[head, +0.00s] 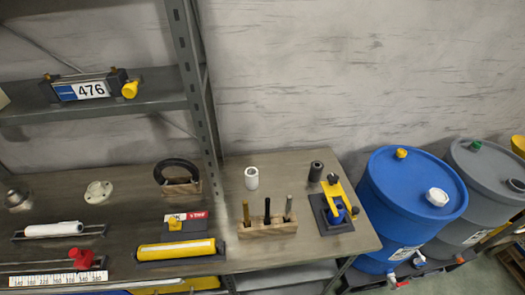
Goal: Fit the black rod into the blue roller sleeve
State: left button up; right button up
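A wooden block (268,229) on the right part of the bench holds three upright rods. The black rod (267,209) is the middle one, between a yellow-brown rod (246,211) and a grey rod (289,206). To the right, a yellow fixture (338,192) stands on a dark base. A small blue part (338,213) shows at its front; it may be the blue roller sleeve, but it is too small to be sure. Neither of my grippers is in view.
A white cylinder (251,178) and a dark cylinder (316,171) stand behind the block. A yellow roller (176,249) lies to the left. A metal shelf post (196,85) rises behind the bench. A blue barrel (405,205) stands beyond the bench's right edge.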

aim_at(341, 209)
jog(key=z, duration=1)
